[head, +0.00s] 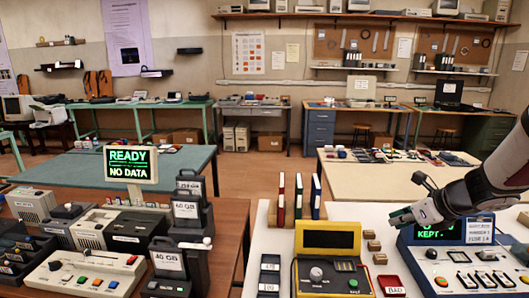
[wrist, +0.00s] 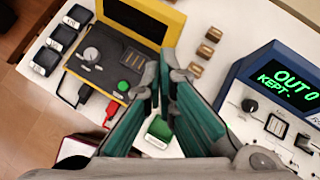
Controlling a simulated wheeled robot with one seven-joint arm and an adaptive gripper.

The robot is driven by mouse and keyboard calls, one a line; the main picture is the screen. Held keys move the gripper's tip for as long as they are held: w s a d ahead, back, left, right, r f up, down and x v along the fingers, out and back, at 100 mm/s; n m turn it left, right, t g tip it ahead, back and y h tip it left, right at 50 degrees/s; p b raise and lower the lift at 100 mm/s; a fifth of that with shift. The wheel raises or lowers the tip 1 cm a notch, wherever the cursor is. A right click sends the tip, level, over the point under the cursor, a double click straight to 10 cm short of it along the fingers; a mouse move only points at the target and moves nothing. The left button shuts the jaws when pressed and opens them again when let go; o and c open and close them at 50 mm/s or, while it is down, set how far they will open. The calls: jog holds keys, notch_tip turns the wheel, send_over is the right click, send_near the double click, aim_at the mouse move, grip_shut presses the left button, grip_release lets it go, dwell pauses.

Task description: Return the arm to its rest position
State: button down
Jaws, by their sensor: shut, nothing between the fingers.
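My gripper (head: 402,217) hangs at the end of my arm, which enters the head view from the right. It is above the white table, left of the blue console's screen. In the wrist view my gripper (wrist: 164,72) shows its teal-lined fingers, drawn together at the tips, with nothing held. A green-topped block (wrist: 160,128) shows behind the fingers, below them.
The blue console (head: 462,262) with a green display stands close under my arm. A yellow-framed device (head: 328,240), several small brown blocks (head: 374,246) and a red tray (head: 391,285) share the white table. A brown table (head: 232,225) with a "READY / NO DATA" screen (head: 131,163) is left.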

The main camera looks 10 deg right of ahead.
jog(key=s+a+r+n+g, duration=0.1)
jog(key=s+a+r+n, duration=0.35)
jog(key=a+n, duration=0.5)
jog(key=s+a+r+n+g, duration=0.2)
jog(key=s+a+r+n, duration=0.25)
jog(key=a+n, duration=0.45)
jog(key=s+a+n+h, duration=0.1)
jog(key=s+a+n, duration=0.1)
jog(key=s+n, duration=0.5)
jog(key=s+a+r+n+h, duration=0.1)
jog(key=s+a+n, duration=0.1)
jog(key=s+n, duration=0.5)
jog(key=shift+s+a+g, duration=0.3)
jog(key=shift+s+a, duration=0.1)
jog(key=shift+s, duration=0.5)
